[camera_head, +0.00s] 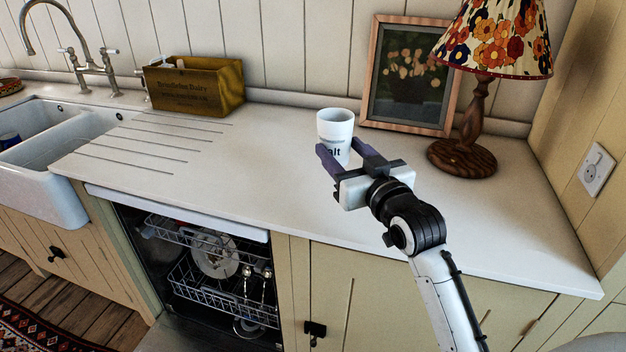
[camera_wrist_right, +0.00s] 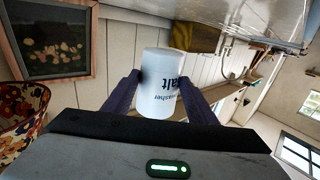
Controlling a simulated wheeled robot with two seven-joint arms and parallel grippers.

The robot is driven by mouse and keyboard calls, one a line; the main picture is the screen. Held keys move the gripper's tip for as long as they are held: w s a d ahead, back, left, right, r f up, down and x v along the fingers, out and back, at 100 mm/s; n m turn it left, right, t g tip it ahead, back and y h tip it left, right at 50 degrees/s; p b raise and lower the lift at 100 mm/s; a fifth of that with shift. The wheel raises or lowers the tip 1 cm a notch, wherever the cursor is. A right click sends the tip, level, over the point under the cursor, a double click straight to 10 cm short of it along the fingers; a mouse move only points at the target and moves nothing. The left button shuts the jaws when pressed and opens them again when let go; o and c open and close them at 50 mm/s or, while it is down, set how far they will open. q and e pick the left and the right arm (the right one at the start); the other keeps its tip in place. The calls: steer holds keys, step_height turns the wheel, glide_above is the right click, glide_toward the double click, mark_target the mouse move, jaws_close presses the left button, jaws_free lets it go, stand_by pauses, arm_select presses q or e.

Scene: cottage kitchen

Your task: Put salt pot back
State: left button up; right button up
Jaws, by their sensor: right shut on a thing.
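The salt pot (camera_head: 335,126) is a white cylinder with dark lettering that ends in "alt". It is upright at the countertop, in front of the framed picture. My right gripper (camera_head: 341,158) is shut on it, with one purple finger on each side. In the right wrist view the pot (camera_wrist_right: 160,85) sits between the two fingers (camera_wrist_right: 160,98), its lettering upside down. I cannot tell whether its base touches the counter. My left gripper is not in view.
A framed flower picture (camera_head: 409,75) leans on the back wall. A lamp (camera_head: 462,156) stands to its right. A wooden dairy box (camera_head: 195,87) is left, by the sink (camera_head: 75,150). An open dishwasher (camera_head: 205,262) is below. The counter's middle (camera_head: 240,165) is clear.

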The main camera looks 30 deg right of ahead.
steer(key=shift+w+d+f, duration=0.1)
steer(key=shift+w+f, duration=0.1)
steer(key=shift+w, duration=0.1)
steer(key=f, duration=0.5)
steer(key=shift+s+b, duration=0.25)
steer(key=shift+b, duration=0.1)
steer(key=shift+f, duration=2.05)
steer(key=o, duration=1.1)
steer(key=shift+f, duration=0.15)
steer(key=s, duration=0.4)
steer(key=s+a, duration=0.1)
steer(key=s, duration=0.3)
steer(key=s+a+b, duration=0.1)
steer(key=s, duration=0.2)
steer(key=shift+s+a+r, duration=0.1)
steer(key=shift+s+r, duration=0.1)
steer(key=shift+s, duration=0.2)
